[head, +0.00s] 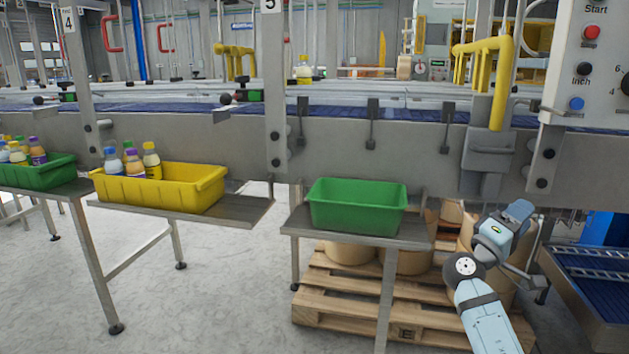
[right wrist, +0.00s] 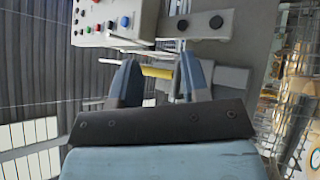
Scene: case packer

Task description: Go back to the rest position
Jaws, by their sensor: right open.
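My right arm (head: 485,310) comes up from the bottom right in the head view, bent at the wrist beside the green crate's shelf. In the right wrist view my right gripper (right wrist: 158,76) has its two fingers apart with nothing between them. My left gripper is not in view.
A yellow crate (head: 190,194) and another green crate (head: 40,175) hold bottles on shelves at left. A wooden pallet (head: 340,312) with round containers stands under the near shelf. A control panel (head: 597,60) is at right. A conveyor (head: 420,112) runs behind.

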